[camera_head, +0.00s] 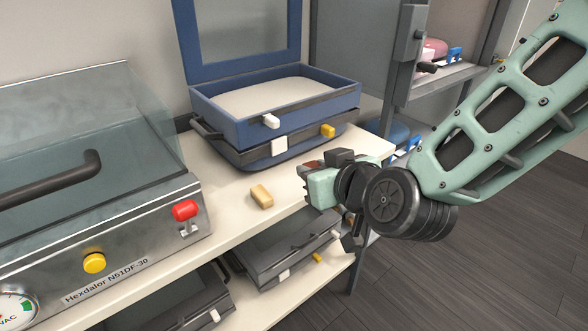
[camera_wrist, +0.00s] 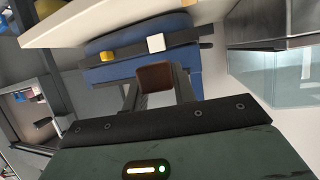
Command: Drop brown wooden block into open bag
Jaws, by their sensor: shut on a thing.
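A brown wooden block (camera_wrist: 155,76) is between the two fingers of my gripper (camera_wrist: 156,88) in the wrist view. In the head view a small reddish-brown part of the block (camera_head: 313,165) shows at the fingertips; the rest is hidden. My gripper (camera_head: 312,178) is shut on it, above the shelf's front edge. The open blue bag (camera_head: 232,131) stands on the shelf, up and to the left of my gripper, its framed lid raised and a pale interior showing. It also shows in the wrist view (camera_wrist: 190,65), beyond the block and apart from it.
A tan block (camera_head: 262,197) lies on the shelf (camera_head: 232,235) in front of the bag. A metal vacuum machine (camera_head: 150,235) with a glassy lid stands at left. Closed dark cases (camera_head: 275,250) lie on the lower shelf. A grey post (camera_head: 402,60) rises right of the bag.

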